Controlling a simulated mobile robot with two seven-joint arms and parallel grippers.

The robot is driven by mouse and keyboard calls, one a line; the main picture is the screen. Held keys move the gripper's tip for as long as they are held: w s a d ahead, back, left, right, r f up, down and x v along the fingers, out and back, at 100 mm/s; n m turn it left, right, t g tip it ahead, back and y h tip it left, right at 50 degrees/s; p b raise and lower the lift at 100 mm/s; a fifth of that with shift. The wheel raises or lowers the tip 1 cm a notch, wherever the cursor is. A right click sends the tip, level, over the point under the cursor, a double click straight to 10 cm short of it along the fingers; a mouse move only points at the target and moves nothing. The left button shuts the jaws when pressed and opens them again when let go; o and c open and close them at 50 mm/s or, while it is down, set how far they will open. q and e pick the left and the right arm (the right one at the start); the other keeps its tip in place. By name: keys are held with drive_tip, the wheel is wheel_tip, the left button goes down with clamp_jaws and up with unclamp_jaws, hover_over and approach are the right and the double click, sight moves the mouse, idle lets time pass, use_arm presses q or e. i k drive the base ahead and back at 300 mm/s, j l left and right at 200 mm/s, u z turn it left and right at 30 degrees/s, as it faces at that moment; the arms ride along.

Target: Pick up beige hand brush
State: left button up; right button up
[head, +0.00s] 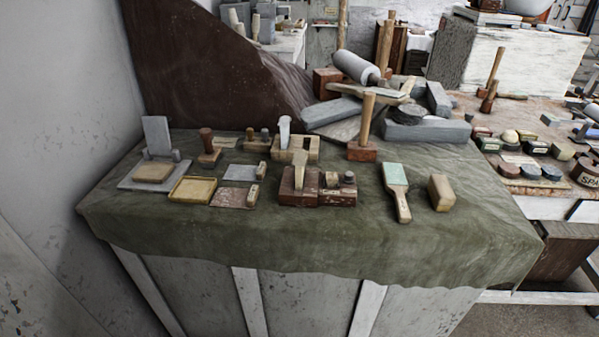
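A hand tool with a beige handle and a wide pale green upper part (397,186) lies on the green cloth, right of the middle. It looks like a hand brush; its handle points toward the front edge. A beige rounded block (441,193) stands just right of it, apart from it. I cannot tell for certain which of the two is the beige hand brush. Neither of my grippers is in the head view.
The green cloth (320,240) covers the table, its front strip clear. A wooden mallet (364,135) stands behind the brush-like tool. Red-brown wooden blocks (325,195) sit to its left. Grey stone blocks (425,130) pile behind. A second table (535,130) with several tools stands right.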

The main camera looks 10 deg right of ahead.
sight(442, 196)
drive_tip(key=i+j+z, duration=0.15)
drive_tip(key=i+z, duration=0.2)
drive_tip(key=i+j+z, duration=0.35)
drive_tip(key=k+l, duration=0.05)
drive_tip(key=l, duration=0.05)
